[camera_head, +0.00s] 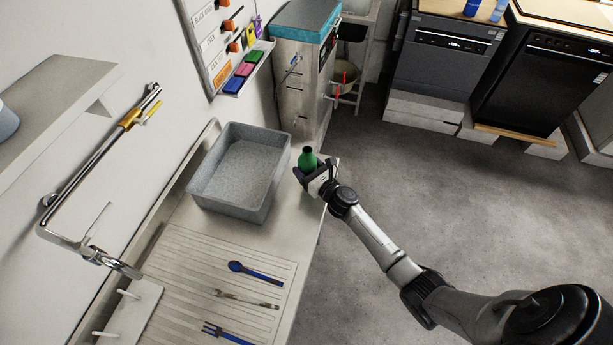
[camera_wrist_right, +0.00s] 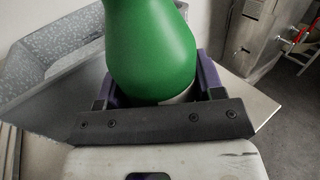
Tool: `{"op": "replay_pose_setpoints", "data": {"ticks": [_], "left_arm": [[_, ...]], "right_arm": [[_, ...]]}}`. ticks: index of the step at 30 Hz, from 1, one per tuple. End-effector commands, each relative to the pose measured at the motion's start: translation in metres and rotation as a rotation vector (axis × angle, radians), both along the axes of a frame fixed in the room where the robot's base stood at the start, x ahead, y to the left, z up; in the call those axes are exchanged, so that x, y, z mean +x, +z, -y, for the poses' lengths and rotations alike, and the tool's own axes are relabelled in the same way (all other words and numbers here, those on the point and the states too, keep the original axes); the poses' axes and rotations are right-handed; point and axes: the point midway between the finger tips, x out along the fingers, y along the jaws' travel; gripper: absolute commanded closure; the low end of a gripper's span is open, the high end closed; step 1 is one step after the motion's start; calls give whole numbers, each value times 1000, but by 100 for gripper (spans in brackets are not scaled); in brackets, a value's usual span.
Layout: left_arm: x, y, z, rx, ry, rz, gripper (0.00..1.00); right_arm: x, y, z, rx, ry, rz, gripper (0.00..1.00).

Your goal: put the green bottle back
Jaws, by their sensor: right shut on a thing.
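The green bottle (camera_head: 308,159) is upright in the head view, at the right edge of the counter beside the grey basin. My right gripper (camera_head: 317,174) is shut on the bottle. In the right wrist view the green bottle (camera_wrist_right: 150,45) fills the upper middle, between the dark purple fingers of the right gripper (camera_wrist_right: 155,95). Its lower part is hidden behind the gripper, so I cannot tell whether it touches the counter. My left gripper does not show.
The grey basin (camera_head: 218,199) stands left of the bottle. A tall steel unit (camera_head: 299,88) stands behind. The floor (camera_head: 420,190) to the right is open.

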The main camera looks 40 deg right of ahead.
Motion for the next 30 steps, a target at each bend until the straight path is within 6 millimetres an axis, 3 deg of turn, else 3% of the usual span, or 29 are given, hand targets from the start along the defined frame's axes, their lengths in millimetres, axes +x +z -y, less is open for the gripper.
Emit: {"op": "replay_pose_setpoints", "data": {"ticks": [10, 25, 26, 30], "left_arm": [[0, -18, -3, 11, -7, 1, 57], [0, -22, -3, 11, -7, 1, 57], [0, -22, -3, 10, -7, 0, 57], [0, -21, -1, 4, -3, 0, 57]], "right_arm": [[1, -37, 0, 2, -1, -1, 69], [1, -44, 0, 1, 0, 1, 69], [1, -44, 0, 1, 0, 0, 38], [0, -43, 0, 1, 0, 0, 24]]}}
